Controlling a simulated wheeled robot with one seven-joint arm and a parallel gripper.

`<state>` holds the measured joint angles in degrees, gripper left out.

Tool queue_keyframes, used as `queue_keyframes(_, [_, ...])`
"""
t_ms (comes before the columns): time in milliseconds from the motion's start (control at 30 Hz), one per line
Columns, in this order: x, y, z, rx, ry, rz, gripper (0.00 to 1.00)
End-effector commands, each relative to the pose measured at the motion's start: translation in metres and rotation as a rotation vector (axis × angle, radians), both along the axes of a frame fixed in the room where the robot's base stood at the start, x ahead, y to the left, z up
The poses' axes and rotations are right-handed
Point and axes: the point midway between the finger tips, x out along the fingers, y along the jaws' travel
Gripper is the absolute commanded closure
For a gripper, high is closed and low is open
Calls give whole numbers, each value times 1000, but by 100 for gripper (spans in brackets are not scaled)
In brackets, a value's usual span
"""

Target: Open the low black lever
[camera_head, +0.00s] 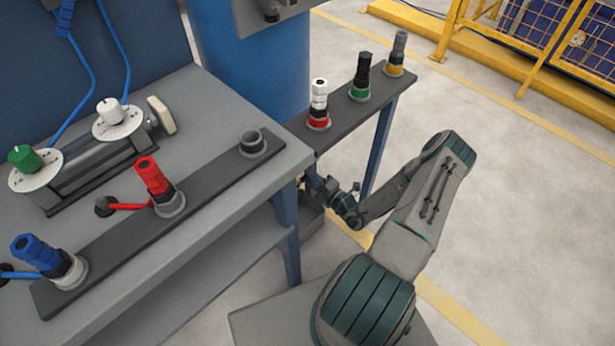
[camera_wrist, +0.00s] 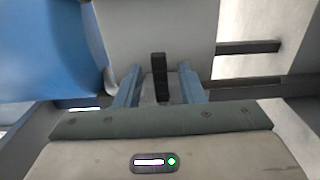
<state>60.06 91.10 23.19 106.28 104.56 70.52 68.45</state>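The black lever (camera_wrist: 158,62) is a short upright black bar in the wrist view, in front of a grey surface. My gripper (camera_wrist: 160,70) has its two blue fingers on either side of the lever, with a visible gap on each side. It is open and does not pinch the lever. In the head view my gripper (camera_head: 318,188) is low beside the table leg, below the tabletop edge. I cannot make out the lever there.
The grey table (camera_head: 225,185) carries a dark rack (camera_head: 115,240) with red and blue connector stacks. A narrow shelf (camera_head: 335,130) holds white, black and grey-topped stacks above my gripper. A blue table leg (camera_head: 287,225) stands close to it. Open floor (camera_head: 520,200) lies to the right.

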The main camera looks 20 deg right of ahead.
Motion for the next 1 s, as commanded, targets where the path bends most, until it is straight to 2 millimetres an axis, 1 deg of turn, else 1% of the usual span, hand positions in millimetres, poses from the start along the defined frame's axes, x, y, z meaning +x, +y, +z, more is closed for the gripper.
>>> queue_keyframes(100, [10, 5, -1, 0, 1, 2, 65])
queue_keyframes(200, [14, 7, 0, 0, 1, 3, 65])
queue_keyframes(467, [15, 7, 0, 0, 1, 2, 65])
queue_keyframes(567, [15, 7, 0, 0, 1, 2, 90])
queue_keyframes(600, [15, 7, 0, 0, 1, 2, 100])
queue_keyframes(833, [14, 5, 1, -4, -1, -1, 100])
queue_keyframes(933, [13, 1, 2, -19, -7, -10, 100])
queue_keyframes(1000, [12, -6, 3, -36, -13, -22, 100])
